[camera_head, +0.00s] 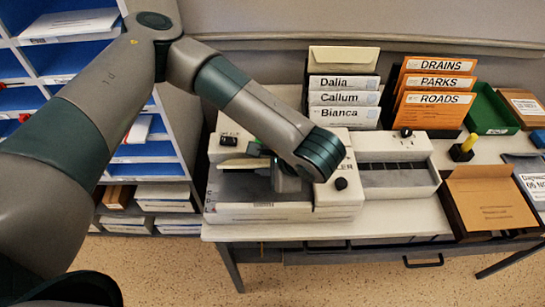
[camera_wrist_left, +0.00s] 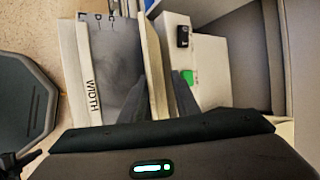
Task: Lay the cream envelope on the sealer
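The sealer (camera_head: 258,212) is a white machine with a grey bed, standing on the left part of the table; its bed also shows in the left wrist view (camera_wrist_left: 112,55). My left gripper (camera_head: 283,180) is over the sealer, partly hidden by my wrist. A cream envelope (camera_head: 245,163) shows nearly edge-on over the sealer's bed. In the left wrist view it is a thin cream strip (camera_wrist_left: 151,60) running in between the fingers (camera_wrist_left: 172,92), which look closed on it. Whether its lower edge touches the bed is not clear. My right gripper is not in view.
A rack of white name envelopes (camera_head: 342,98), with a cream one (camera_head: 344,59) behind, stands at the back beside orange envelopes (camera_head: 433,100). Blue-lined shelves (camera_head: 150,152) stand at left.

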